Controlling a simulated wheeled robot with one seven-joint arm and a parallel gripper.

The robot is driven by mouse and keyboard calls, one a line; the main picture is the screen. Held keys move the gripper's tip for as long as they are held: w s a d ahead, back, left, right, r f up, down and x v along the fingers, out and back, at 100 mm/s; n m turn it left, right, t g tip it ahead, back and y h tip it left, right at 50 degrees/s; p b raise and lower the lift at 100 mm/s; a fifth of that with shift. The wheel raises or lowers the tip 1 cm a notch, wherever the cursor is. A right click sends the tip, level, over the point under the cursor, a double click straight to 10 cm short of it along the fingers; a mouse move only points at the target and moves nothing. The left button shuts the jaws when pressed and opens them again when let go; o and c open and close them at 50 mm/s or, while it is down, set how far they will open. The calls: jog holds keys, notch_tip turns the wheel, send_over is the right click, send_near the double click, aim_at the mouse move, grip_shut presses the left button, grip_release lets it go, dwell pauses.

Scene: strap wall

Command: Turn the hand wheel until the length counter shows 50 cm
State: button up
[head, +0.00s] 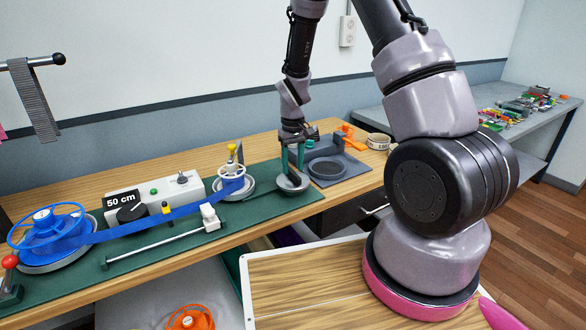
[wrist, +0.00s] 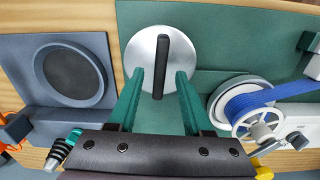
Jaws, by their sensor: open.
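The length counter (head: 122,199), a black display on a grey unit, reads 50 cm. A small blue reel with a yellow-topped crank knob (head: 232,150) stands right of it; its white spoked hub (wrist: 258,124) shows in the wrist view. A wide blue strap (head: 150,220) runs from it to a large blue spoked reel (head: 48,232) at left. My gripper (head: 292,172) is over a silver disc (wrist: 143,52) with an upright black bar grip (wrist: 161,66). Its teal fingers are open, one on each side of the bar's lower end; contact cannot be told.
A grey fixture with a round recess (head: 327,168) sits right of the disc, with an orange item (head: 352,137) and a tape roll (head: 378,142) behind. A red-knobbed lever (head: 10,262) stands at far left. A metal rod (head: 150,246) lies along the green mat's front.

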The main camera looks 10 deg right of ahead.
notch_tip(320, 180, up, 10)
jog(key=shift+f, duration=0.25)
jog(key=shift+r, duration=0.1)
dwell(2.0)
